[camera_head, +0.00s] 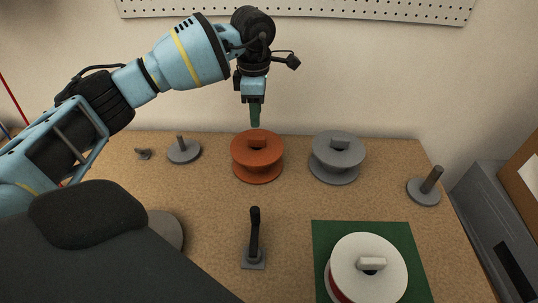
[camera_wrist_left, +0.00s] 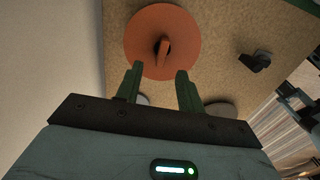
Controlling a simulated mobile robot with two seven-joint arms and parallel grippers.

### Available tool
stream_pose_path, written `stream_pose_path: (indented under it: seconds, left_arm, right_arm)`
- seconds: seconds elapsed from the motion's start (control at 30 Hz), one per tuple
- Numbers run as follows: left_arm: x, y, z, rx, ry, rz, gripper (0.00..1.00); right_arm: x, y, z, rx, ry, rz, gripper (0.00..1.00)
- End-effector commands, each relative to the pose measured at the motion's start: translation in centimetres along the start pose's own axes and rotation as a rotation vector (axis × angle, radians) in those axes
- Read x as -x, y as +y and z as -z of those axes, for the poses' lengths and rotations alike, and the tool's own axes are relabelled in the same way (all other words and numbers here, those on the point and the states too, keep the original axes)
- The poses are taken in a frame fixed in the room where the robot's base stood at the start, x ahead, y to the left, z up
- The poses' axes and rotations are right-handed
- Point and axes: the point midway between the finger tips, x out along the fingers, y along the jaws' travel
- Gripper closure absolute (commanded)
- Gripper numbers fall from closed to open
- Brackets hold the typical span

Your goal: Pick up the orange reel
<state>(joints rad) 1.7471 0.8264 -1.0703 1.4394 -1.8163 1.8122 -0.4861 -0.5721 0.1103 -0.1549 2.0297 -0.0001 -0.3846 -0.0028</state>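The orange reel (camera_head: 257,166) stands flat on the wooden tabletop, with a tab-shaped handle on its top. My left gripper (camera_head: 255,121) points down just above this handle, its green fingers seen edge-on. In the left wrist view the orange reel (camera_wrist_left: 140,42) lies past the fingertips. The left gripper (camera_wrist_left: 160,70) is open there, its two green fingers apart with nothing between them; the handle shows just ahead of the gap. The gap in height between fingertips and handle is hard to judge. My right gripper is in neither view.
A grey reel (camera_head: 337,165) stands right of the orange one. A white reel (camera_head: 368,268) sits on a green mat (camera_head: 325,232) in front. Grey spindles (camera_head: 184,154) (camera_head: 424,192) and a black upright handle (camera_head: 254,235) stand on the table (camera_head: 210,215). A pegboard (camera_head: 300,8) hangs behind.

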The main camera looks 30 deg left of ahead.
Motion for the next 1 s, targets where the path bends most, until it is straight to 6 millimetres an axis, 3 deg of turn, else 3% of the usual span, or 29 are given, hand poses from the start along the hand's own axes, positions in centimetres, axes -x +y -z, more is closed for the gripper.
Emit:
stream_pose_path:
  seconds: [0.27,0.5,0.7,1.0]
  left_arm:
    - [-0.5,0.0,0.0,0.000,0.000,0.002,0.62]
    - [-2.7,-0.1,0.0,0.000,0.001,0.004,0.62]
    - [-3.2,-0.1,0.0,-0.001,0.000,0.003,0.62]
    - [-7.1,-0.6,0.2,0.000,0.001,0.004,0.62]
  right_arm:
    - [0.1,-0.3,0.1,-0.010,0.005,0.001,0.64]
    - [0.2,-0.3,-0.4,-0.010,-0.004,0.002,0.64]
    - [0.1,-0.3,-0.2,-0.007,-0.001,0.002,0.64]
    - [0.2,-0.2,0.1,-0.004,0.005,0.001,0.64]
